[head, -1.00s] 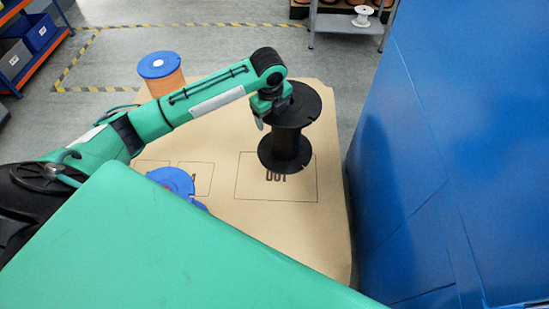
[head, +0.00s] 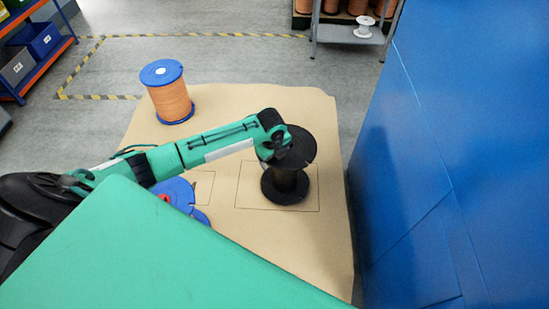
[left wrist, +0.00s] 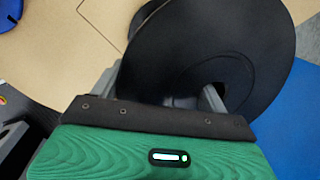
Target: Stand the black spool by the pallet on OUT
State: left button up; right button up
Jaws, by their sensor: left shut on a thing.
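The black spool (head: 303,147) is upright over the outlined OUT rectangle (head: 243,185) on the tan board. Its lower flange lies within the outline in the head view and hides the lettering. I cannot tell whether it touches the board. My left gripper (head: 276,147) is shut on the spool near its upper flange. In the left wrist view, the wide black flange (left wrist: 220,45) fills the space ahead of the fingers and hides most of the grip. My right gripper is not in view.
An orange-wound spool with blue flanges (head: 168,97) stands at the board's back left. A blue flanged piece (head: 176,191) sits left of OUT, partly hidden by my arm. A tall blue wall (head: 430,170) rises close on the right. The board (head: 260,105) is clear behind the black spool.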

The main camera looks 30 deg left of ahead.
pick_arm(q)
jog(key=shift+f, duration=0.35)
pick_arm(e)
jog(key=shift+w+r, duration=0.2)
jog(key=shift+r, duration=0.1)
pick_arm(q)
jog(key=o, duration=2.1)
jog(key=shift+c, duration=0.2)
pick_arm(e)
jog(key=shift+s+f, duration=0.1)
pick_arm(q)
jog(key=r, duration=0.3)
jog(key=s+r, duration=0.1)
jog(key=r, duration=0.3)
jog(key=s+r+p, duration=0.1)
jog(key=r, duration=0.3)
jog(key=shift+d+r, duration=0.15)
jog(key=shift+d, duration=0.05)
jog(key=shift+r, duration=0.3)
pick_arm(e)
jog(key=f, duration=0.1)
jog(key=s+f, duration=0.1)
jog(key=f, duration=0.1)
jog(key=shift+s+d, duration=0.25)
